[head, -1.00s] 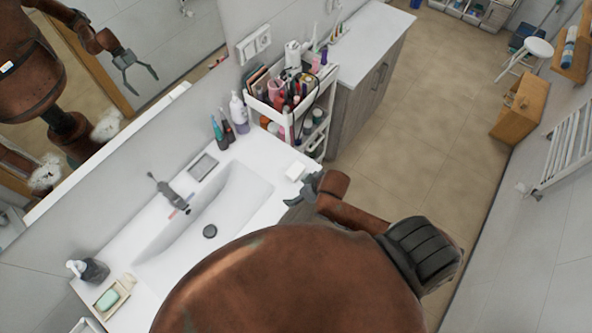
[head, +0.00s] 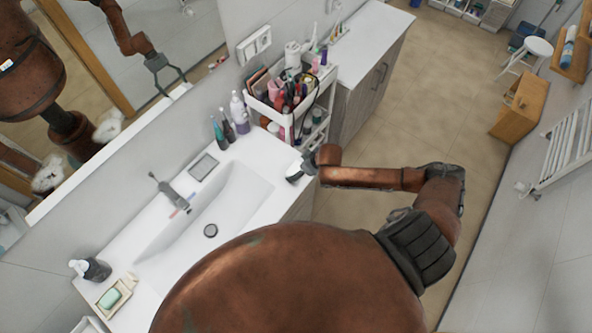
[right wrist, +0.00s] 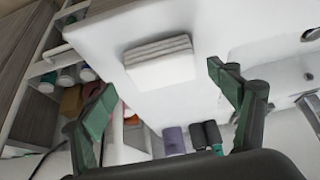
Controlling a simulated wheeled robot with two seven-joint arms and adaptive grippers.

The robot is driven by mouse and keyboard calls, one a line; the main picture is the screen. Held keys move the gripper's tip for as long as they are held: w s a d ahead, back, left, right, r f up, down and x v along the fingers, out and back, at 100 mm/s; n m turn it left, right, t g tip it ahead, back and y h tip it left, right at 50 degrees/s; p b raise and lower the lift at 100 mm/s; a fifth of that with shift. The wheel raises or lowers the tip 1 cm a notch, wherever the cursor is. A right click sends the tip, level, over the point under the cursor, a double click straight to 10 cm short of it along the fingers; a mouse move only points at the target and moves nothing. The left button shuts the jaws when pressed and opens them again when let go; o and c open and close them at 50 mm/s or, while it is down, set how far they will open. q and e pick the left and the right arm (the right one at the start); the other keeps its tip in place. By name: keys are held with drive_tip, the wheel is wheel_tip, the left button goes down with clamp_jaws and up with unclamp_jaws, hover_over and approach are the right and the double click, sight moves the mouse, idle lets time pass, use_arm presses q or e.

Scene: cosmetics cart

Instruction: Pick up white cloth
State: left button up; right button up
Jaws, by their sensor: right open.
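The white cloth (right wrist: 160,62) is a folded, layered block lying on the white sink counter, seen between my fingers in the right wrist view. In the head view the white cloth (head: 297,165) is at the counter's right end, partly hidden by my right gripper. My right gripper (head: 295,175) is above that end of the counter. In the right wrist view its green-tipped fingers (right wrist: 160,82) are spread wide, with nothing between them touching the cloth. My left gripper is not in view.
A white cart (head: 284,110) full of cosmetics stands just beyond the counter. Several bottles (head: 229,127) stand by the wall. The sink basin (head: 225,205) and faucet (head: 170,190) lie to the left. A mirror (head: 110,85) reflects an arm with an open gripper.

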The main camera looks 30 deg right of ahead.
sight(295, 169)
drive_tip(key=shift+x, duration=1.55)
drive_tip(key=shift+a+r, duration=0.1)
drive_tip(key=shift+a, duration=0.1)
drive_tip(key=shift+d, duration=0.15)
drive_tip(key=c, duration=1.2)
